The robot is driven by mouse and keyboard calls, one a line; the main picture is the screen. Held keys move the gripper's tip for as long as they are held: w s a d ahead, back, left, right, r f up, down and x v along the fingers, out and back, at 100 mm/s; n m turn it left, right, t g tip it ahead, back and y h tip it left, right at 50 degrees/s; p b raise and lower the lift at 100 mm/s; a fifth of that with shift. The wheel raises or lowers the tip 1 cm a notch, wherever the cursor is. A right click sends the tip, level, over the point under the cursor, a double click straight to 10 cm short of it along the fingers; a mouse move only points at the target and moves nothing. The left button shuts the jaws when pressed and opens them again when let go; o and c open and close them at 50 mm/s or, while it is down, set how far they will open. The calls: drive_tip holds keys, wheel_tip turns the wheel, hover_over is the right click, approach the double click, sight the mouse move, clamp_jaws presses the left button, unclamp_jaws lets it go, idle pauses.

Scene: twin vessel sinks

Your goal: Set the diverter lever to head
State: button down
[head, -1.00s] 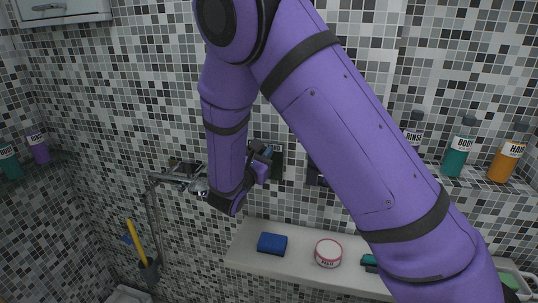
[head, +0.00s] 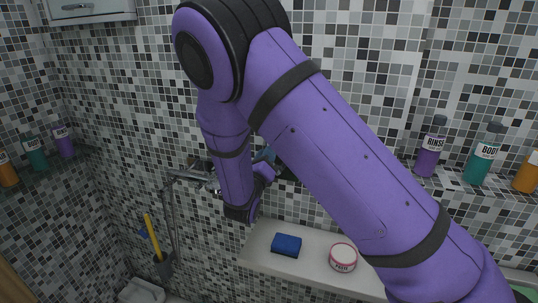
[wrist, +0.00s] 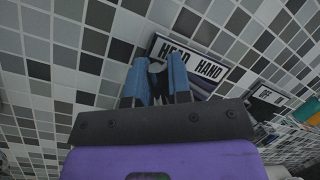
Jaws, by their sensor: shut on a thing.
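My gripper (wrist: 158,70) shows in the wrist view with its two blue fingers shut on the small silver diverter lever (wrist: 156,67). The fingers and lever are on the HEAD side, partly over that word. In the head view my gripper (head: 267,155) is at the wall behind my purple forearm, and the lever is hidden there.
A second plate (wrist: 268,97) reading OFF is to the right. In the head view a metal spout fitting (head: 195,178) is left of my wrist. A ledge below holds a blue sponge (head: 286,245) and a round tub (head: 343,257). Bottles stand on shelves at both sides.

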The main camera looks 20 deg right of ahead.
drive_tip(key=shift+a+f+n+y, duration=0.15)
drive_tip(key=shift+f+n+y, duration=0.1)
drive_tip(key=shift+n+y, duration=0.25)
drive_tip(key=c, duration=1.1)
unclamp_jaws()
drive_tip(key=shift+w+t, duration=0.1)
drive_tip(key=shift+t, duration=0.2)
drive_tip(key=shift+o, duration=0.2)
drive_tip(key=v, duration=1.1)
drive_tip(key=shift+w, duration=0.1)
drive_tip(key=s+d+r+m+g, duration=0.6)
drive_tip(key=d+m+g, duration=0.3)
drive_tip(key=d+m, duration=0.15)
drive_tip(key=s+d+r+m+g, duration=0.6)
drive_tip(key=d+m+g, duration=0.2)
drive_tip(key=d+m, duration=0.25)
drive_tip(key=s+a+r+m+t+y, duration=0.1)
drive_tip(key=s+r+m+t+y, duration=0.1)
drive_tip(key=s+r+m+y, duration=0.3)
drive_tip(key=s+a+r+m+t+y, duration=0.1)
drive_tip(key=s+r+m+y, duration=0.4)
drive_tip(key=s+m, duration=0.5)
drive_tip(key=shift+s+a+m+t+y, duration=0.2)
drive_tip(key=shift+s+m+t+y, duration=0.2)
drive_tip(key=shift+m+t+y, duration=0.25)
